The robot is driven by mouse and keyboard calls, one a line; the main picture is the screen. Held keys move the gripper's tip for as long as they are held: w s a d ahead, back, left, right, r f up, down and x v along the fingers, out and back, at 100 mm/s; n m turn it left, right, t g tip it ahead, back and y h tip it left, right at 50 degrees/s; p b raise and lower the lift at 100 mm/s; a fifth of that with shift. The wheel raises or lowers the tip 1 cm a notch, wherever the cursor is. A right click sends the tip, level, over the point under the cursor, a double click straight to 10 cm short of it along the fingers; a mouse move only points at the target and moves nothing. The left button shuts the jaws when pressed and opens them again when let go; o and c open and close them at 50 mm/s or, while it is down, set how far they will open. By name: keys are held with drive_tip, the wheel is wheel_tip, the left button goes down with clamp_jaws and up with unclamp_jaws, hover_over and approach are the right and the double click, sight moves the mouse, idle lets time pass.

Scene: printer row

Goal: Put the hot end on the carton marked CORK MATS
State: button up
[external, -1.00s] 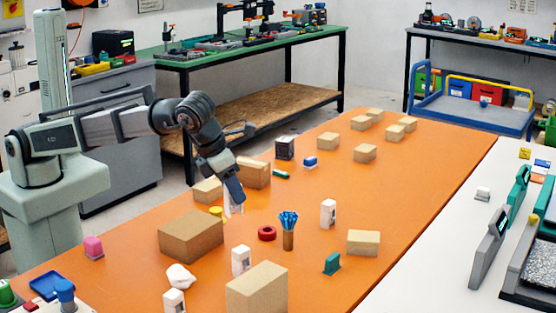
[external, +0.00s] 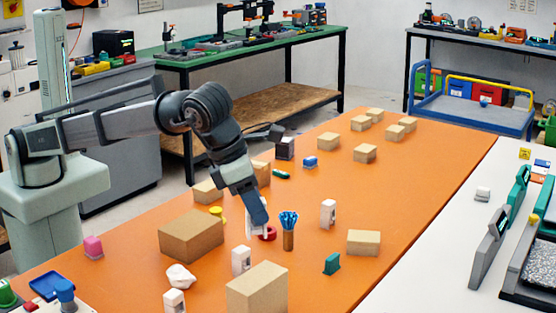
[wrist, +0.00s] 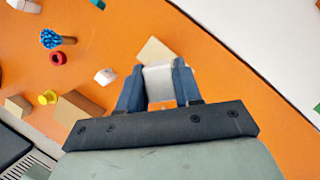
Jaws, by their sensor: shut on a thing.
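My gripper (external: 258,222) is shut on a pale, blocky thing, which I take to be the hot end (wrist: 158,82). It shows as a white piece under the fingers in the external view (external: 252,229), and I hold it above the orange table. Cartons without legible marks stand on the table: a large brown one (external: 191,236), a front one (external: 257,289), a right one (external: 363,242), and several farther back. I cannot tell which is marked CORK MATS. In the wrist view a tan carton (wrist: 154,49) shows just beyond the held thing, partly hidden by it.
The blue-topped holder (external: 288,232) and red ring (external: 267,233) are close to my gripper. White upright pieces (external: 328,212) (external: 241,260), a teal piece (external: 332,263) and a white lump (external: 181,277) stand around. The orange table's right side is mostly clear.

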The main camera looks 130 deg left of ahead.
wheel_tip(320, 180, down, 9)
drive_tip(key=shift+f, duration=0.1)
idle(0.4)
drive_tip(key=shift+f, duration=0.1)
drive_tip(key=o, duration=1.1)
drive_tip(key=shift+c, duration=0.2)
drive_tip(key=v, duration=1.2)
drive_tip(key=shift+a, duration=0.15)
